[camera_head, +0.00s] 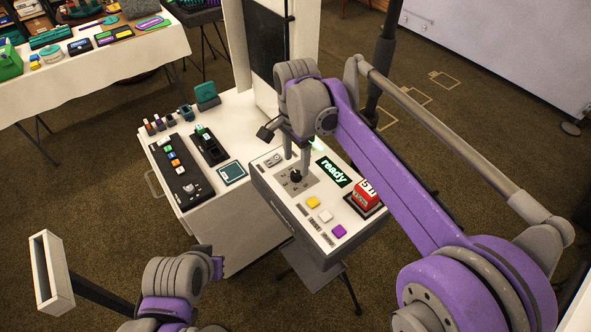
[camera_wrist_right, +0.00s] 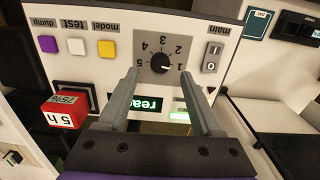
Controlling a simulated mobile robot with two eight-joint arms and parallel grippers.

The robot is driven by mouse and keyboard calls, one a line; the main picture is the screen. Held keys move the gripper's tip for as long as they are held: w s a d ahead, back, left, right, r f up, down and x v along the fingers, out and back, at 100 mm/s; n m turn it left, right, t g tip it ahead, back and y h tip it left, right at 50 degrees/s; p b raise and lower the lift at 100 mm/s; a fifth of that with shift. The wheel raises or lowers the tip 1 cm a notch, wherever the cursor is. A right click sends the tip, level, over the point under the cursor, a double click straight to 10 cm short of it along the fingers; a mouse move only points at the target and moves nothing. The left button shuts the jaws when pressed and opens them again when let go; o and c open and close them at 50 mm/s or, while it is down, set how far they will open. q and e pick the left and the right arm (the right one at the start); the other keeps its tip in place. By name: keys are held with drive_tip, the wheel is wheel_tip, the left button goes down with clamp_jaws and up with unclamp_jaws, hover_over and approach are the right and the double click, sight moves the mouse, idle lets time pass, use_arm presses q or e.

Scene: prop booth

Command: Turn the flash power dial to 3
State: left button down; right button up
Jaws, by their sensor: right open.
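The flash power dial (camera_head: 296,176) is a black knob on the sloped top of a grey-white console (camera_head: 262,185). In the right wrist view the dial (camera_wrist_right: 159,63) sits inside an arc of numbers 1 to 5, seen upside down. Its white pointer mark appears to face the 1. My right gripper (camera_head: 297,160) is over the dial with its fingers pointing down. In the wrist view its two fingers (camera_wrist_right: 163,80) are apart, one to each side of the dial and slightly off it, with nothing between them.
A green-lit "ready" display (camera_head: 333,171), a red block (camera_head: 366,194), yellow (camera_head: 312,203), white (camera_head: 325,216) and purple (camera_head: 339,231) buttons and a main switch (camera_wrist_right: 211,60) surround the dial. A white cabinet (camera_head: 215,215) with small devices adjoins the console.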

sight(296, 174)
drive_tip(key=shift+f, duration=2.3)
drive_tip(key=shift+c, duration=0.2)
clamp_jaws()
